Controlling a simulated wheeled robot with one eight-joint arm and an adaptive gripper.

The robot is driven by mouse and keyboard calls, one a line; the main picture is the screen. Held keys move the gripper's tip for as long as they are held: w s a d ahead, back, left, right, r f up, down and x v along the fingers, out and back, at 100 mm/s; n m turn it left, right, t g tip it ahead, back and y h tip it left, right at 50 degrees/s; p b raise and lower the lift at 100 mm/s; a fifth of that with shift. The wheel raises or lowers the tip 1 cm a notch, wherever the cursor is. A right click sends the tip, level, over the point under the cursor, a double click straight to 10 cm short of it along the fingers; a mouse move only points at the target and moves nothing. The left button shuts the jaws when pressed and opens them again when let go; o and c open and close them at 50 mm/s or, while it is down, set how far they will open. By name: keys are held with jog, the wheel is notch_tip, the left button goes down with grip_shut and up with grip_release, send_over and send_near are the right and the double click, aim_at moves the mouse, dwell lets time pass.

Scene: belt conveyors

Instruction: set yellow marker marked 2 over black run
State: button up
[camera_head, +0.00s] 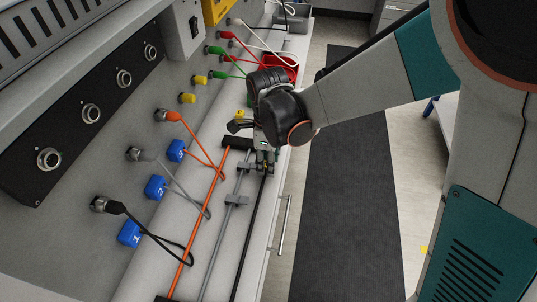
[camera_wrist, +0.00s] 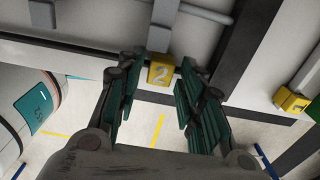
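In the head view, my gripper (camera_head: 265,161) points down at the upper end of the black run (camera_head: 249,240), with a bit of yellow between the fingers. Whether the marker touches the run is hidden there.
Blue markers (camera_head: 155,188) hang by the sockets. Another yellow marker (camera_wrist: 291,100) is at right in the wrist view. A drawer handle (camera_head: 283,225) is at the edge.

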jog(key=shift+r, duration=0.15)
notch_tip(320, 180, up, 12)
jog(key=p, duration=0.8)
jog(key=shift+p, duration=0.3)
